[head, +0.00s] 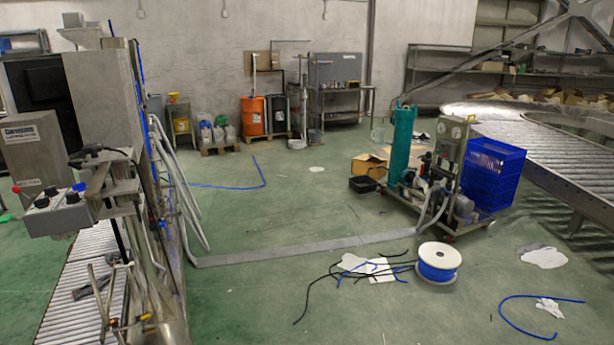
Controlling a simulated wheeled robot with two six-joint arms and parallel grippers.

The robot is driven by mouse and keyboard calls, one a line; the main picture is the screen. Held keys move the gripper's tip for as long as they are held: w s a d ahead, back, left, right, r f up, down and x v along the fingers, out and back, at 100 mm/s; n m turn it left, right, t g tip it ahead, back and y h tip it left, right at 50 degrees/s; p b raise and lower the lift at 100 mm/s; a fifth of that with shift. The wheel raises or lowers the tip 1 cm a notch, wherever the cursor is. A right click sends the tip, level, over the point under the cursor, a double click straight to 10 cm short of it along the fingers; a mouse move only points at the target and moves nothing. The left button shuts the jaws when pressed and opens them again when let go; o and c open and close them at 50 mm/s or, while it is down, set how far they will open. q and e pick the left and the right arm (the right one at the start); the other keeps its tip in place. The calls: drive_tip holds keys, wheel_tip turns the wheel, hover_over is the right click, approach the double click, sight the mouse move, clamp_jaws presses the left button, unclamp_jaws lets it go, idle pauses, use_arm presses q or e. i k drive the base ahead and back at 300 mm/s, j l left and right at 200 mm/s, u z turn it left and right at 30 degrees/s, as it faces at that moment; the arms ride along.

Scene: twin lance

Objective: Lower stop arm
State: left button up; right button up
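No part in view can be named as the stop arm with certainty. At the left, a roller conveyor (72,300) runs under a grey machine. A metal bracket assembly (108,300) stands at the conveyor's right side, with a dark handle-like piece (88,288) sticking out to the left over the rollers. Neither of my grippers shows in the head view.
Green floor in the middle is mostly open, crossed by a grey cable cover (300,249). A blue cable reel (438,262), loose cables (350,270) and a wheeled pump cart (440,185) with a blue crate (492,172) stand at right. A second roller conveyor (560,150) lies beyond.

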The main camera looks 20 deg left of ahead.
sight(91, 275)
drive_tip(key=i+u, duration=0.2)
drive_tip(key=u, duration=0.25)
drive_tip(key=i+u, duration=0.15)
drive_tip(key=u, duration=0.35)
drive_tip(key=i+l+u, duration=0.15)
drive_tip(key=u, duration=0.3)
drive_tip(key=i+l+u, duration=0.15)
drive_tip(key=u, duration=0.35)
